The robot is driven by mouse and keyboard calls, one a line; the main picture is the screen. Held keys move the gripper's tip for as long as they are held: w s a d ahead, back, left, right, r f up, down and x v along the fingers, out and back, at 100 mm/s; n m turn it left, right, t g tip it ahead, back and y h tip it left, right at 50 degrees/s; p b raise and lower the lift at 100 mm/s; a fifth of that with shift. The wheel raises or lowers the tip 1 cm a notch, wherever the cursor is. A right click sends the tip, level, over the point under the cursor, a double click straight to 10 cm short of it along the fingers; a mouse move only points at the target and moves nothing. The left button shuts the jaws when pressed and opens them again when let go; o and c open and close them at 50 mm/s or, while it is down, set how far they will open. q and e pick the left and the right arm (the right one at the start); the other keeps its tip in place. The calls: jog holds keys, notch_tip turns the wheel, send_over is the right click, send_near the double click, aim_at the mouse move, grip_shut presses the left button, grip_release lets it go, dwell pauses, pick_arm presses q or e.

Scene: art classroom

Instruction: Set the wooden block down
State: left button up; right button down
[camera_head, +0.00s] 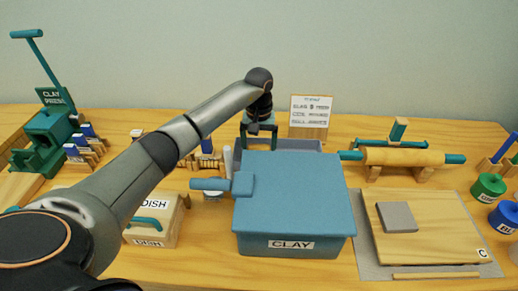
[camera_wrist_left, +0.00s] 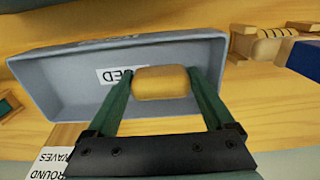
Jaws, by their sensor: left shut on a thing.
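My left gripper (camera_head: 258,137) has green fingers and points down behind the blue clay box. In the left wrist view the gripper (camera_wrist_left: 162,76) is shut on the wooden block (camera_wrist_left: 161,84), a pale rounded piece held between the fingertips. Beneath it is a grey-blue tray (camera_wrist_left: 65,85) with a white label, partly covered by the block, ending in "ED". The block appears over the tray's opening; whether it touches the tray floor cannot be told. In the head view the tray (camera_head: 300,144) shows only its back part, and the block is hidden. My right gripper is not in view.
The lidded blue box (camera_head: 290,200) marked CLAY stands in front of the tray. A printed sign (camera_head: 310,115) stands behind it. A rolling pin (camera_head: 405,157) on supports is to the right, with a board (camera_head: 430,240) in front. A clay press (camera_head: 45,140) stands far left.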

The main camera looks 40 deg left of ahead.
aim_at(259, 147)
pick_arm(q)
jog(key=shift+f, duration=0.1)
jog(key=shift+f, duration=0.15)
jog(key=o, duration=0.9)
notch_tip(259, 147, up, 12)
jog(key=shift+r, duration=0.2)
